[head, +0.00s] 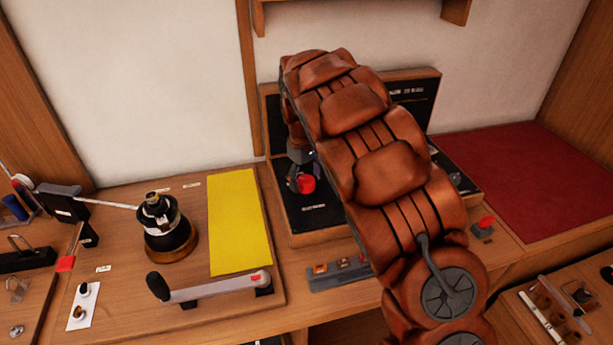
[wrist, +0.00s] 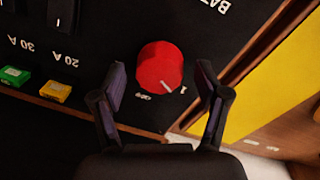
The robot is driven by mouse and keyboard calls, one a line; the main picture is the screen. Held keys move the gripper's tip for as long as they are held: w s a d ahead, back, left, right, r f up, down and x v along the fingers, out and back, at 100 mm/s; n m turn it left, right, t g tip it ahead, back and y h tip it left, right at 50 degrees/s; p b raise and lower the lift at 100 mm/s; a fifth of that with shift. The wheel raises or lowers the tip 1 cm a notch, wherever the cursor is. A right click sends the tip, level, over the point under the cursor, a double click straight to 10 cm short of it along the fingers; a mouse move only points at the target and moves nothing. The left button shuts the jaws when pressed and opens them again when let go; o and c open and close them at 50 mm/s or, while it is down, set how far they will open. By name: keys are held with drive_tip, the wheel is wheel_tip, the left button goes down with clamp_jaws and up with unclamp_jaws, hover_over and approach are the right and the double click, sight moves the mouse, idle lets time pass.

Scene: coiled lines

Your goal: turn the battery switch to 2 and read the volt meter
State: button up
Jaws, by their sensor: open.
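The battery switch is a round red knob (wrist: 160,66) on a black panel (head: 314,216); it also shows in the head view (head: 307,184). In the wrist view its white pointer line aims to the lower right, at the printed 1. An OFF mark is below the knob; I cannot see a 2. My gripper (wrist: 159,72) is open, one dark finger on each side of the knob with gaps between. In the head view my gripper (head: 299,172) is at the knob, partly behind my arm. No volt meter face shows; my arm covers much of the panel.
Green (wrist: 14,76) and yellow (wrist: 55,90) fuses, marked 30 A and 20 A, are left of the knob in the wrist view. A yellow sheet (head: 238,222), a winch (head: 167,228) and a handled lever (head: 207,288) are to the left. A red mat (head: 540,180) lies right.

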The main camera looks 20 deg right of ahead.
drive_tip(key=c, duration=1.2)
